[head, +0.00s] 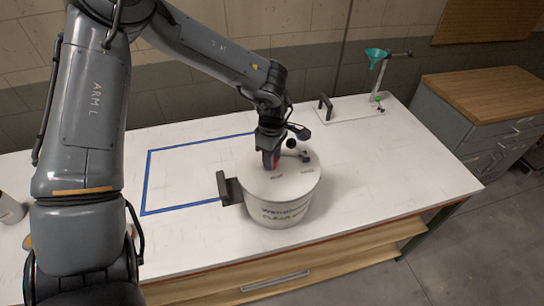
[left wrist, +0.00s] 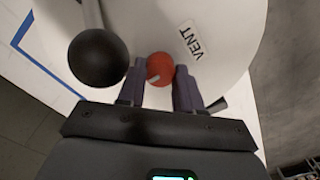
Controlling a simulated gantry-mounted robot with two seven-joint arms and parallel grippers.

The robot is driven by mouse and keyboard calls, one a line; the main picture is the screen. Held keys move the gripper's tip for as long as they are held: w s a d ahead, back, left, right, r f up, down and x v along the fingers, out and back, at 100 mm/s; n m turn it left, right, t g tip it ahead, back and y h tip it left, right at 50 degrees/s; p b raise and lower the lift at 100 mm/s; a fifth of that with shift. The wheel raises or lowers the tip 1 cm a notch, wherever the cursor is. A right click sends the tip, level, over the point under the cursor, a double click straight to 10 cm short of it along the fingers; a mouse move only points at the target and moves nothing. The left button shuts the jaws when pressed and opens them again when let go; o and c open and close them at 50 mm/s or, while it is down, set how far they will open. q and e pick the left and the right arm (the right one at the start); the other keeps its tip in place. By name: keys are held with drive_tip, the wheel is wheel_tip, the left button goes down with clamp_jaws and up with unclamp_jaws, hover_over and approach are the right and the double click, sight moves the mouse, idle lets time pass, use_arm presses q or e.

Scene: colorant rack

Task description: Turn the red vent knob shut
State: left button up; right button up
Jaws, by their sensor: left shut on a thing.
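The red vent knob (left wrist: 159,68) sits on top of a white round canister (head: 285,212), beside a label reading VENT. My left gripper (left wrist: 160,80) comes down from above, its two fingers on either side of the knob and shut on it. In the head view, my left gripper (head: 270,158) stands over the canister's lid and hides most of the knob. A white mark shows on the knob in the left wrist view. My right gripper is in neither view.
A black ball (left wrist: 98,57) stands close beside the knob. A dark side handle (head: 230,188) juts from the canister's left. Blue tape (head: 149,180) outlines a table area at left. A stand with a green funnel (head: 376,57) is at back right. The table's right side is clear.

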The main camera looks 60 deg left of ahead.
use_arm(q)
drive_tip(key=o, duration=1)
drive_tip(key=shift+o, duration=0.2)
drive_tip(key=shift+r, duration=0.1)
drive_tip(key=shift+r, duration=0.25)
wheel_tip(320, 180, up, 10)
drive_tip(key=shift+r, duration=0.1)
